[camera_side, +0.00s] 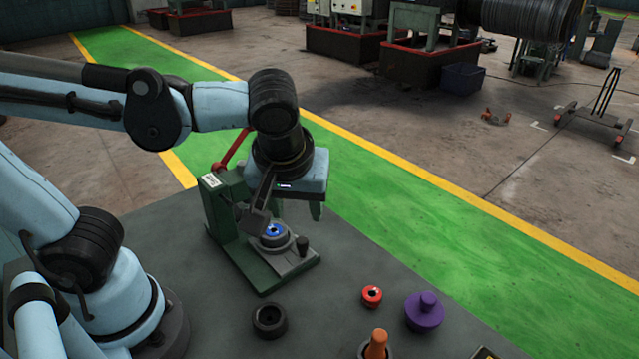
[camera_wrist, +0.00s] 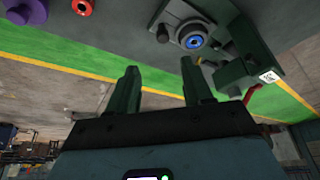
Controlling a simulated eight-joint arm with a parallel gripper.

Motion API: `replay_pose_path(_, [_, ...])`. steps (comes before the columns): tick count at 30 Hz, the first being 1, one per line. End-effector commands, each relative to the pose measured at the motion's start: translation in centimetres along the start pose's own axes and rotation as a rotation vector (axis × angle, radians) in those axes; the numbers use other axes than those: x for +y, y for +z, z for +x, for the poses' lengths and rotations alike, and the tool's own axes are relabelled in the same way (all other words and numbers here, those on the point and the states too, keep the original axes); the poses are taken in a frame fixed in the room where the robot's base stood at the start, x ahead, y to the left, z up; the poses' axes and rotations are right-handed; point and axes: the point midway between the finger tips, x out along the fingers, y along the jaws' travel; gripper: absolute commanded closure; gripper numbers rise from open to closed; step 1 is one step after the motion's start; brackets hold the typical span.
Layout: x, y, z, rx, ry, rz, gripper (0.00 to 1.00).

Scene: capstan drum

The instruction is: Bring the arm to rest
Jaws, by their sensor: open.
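My gripper (camera_side: 287,214) hangs from my arm in the side view, above and close to the green fixture on the table. In the wrist view its two fingers (camera_wrist: 160,72) stand well apart with nothing between them, so it is open and empty. One finger partly covers the fixture in the side view.
On the dark table (camera_side: 190,235) stand a black ring (camera_side: 269,320), a red ring (camera_side: 372,296), a purple knobbed piece (camera_side: 425,311) and an orange piece (camera_side: 377,345). A green floor lane (camera_side: 420,210) with yellow edges runs behind. Space above the table's right side is clear.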

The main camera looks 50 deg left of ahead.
Motion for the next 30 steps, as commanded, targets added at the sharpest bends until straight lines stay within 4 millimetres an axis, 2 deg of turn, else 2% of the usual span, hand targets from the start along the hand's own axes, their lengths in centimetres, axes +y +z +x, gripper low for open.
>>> replay_pose_path(8, [-1.6,-2.0,2.4,-0.010,0.174,0.277,0.50])
replay_pose_path(16, [-3.0,-4.5,4.0,0.137,0.325,0.549,0.50])
replay_pose_path(21, [-3.6,-5.4,4.3,0.212,0.349,0.633,0.50])
replay_pose_path(30, [-3.6,-5.5,4.3,0.228,0.354,0.656,0.50])
